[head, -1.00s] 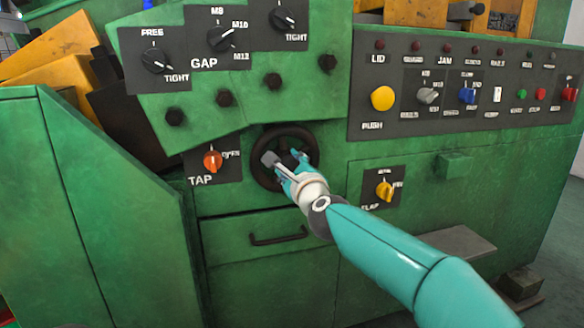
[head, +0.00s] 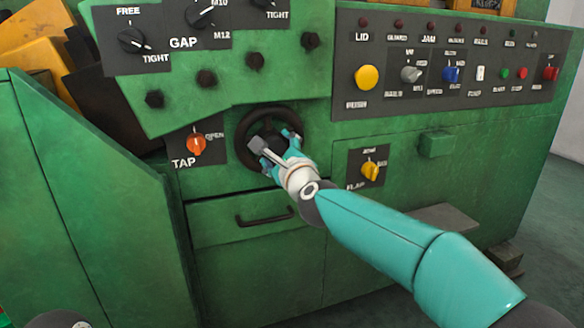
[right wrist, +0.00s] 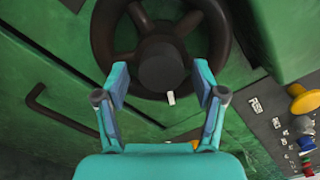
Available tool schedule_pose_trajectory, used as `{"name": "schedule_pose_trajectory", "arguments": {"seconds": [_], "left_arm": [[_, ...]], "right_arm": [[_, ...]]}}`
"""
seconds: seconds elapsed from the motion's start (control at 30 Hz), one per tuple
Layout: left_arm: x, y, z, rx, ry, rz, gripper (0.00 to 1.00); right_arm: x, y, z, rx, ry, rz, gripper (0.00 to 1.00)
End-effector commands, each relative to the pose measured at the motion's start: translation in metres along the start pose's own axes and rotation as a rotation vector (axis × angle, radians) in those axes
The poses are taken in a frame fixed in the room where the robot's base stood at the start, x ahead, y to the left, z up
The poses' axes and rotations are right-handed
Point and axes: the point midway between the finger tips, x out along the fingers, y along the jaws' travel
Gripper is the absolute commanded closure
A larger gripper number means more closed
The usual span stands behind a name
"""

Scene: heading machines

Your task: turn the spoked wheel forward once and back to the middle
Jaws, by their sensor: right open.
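The dark spoked wheel (head: 243,132) is on the green machine front, right of the TAP knob. My right gripper (head: 278,148) is in front of it and covers part of its face. In the right wrist view the wheel's round hub (right wrist: 162,66) and several spokes show. There my right gripper (right wrist: 160,86) is open, with one finger on each side of the hub and nothing between them. A small white mark (right wrist: 171,98) shows just below the hub. I cannot tell whether the fingers touch the wheel. My left gripper is not in view.
An orange TAP knob (head: 196,145) is left of the wheel and a yellow knob (head: 370,171) is right of it. A drawer handle (head: 264,216) is below. A panel of buttons (head: 450,110) is at upper right. Black knobs (head: 255,62) stick out above.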

Motion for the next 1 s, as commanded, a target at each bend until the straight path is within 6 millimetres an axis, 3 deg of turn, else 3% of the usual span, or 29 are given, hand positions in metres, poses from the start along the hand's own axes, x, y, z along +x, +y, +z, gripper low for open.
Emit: {"name": "schedule_pose_trajectory", "arguments": {"seconds": [0.53, 0.7, 1.0], "left_arm": [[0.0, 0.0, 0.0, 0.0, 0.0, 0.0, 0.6], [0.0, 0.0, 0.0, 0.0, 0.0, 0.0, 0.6], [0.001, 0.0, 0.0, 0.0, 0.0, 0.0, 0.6]], "right_arm": [[-0.087, 0.001, -0.001, 0.002, -0.001, 0.001, 0.3], [-0.099, 0.002, -0.002, 0.002, 0.0, 0.002, 0.3], [-0.101, 0.002, -0.002, 0.002, 0.0, 0.002, 0.3]]}}
